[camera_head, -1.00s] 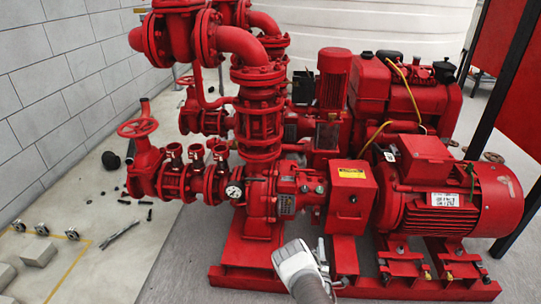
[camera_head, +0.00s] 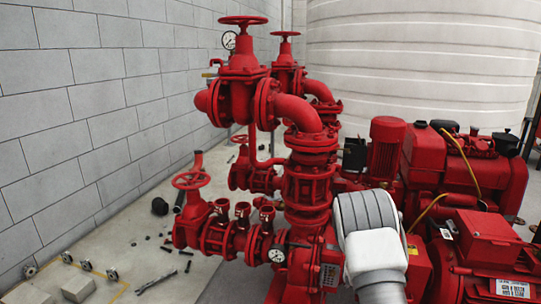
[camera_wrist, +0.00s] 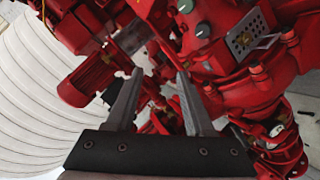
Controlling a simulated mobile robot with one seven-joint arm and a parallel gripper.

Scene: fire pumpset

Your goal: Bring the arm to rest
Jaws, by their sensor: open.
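My gripper (camera_wrist: 160,85) shows in the wrist view with its two grey fingers spread apart and nothing between them. Red pump parts lie beyond the fingers, and I cannot tell the exact distance to them. In the head view, a white and grey part of my arm rises at the lower middle, in front of the red pumpset (camera_head: 306,185). It covers part of the pump's middle. The gripper's fingers do not show in the head view.
Red handwheels (camera_head: 192,181) stick out at the left and top. A red motor (camera_head: 490,250) stands at lower right. A large white tank (camera_head: 420,70) is behind, and a grey block wall (camera_head: 90,110) is at left. Small loose parts lie on the floor at left.

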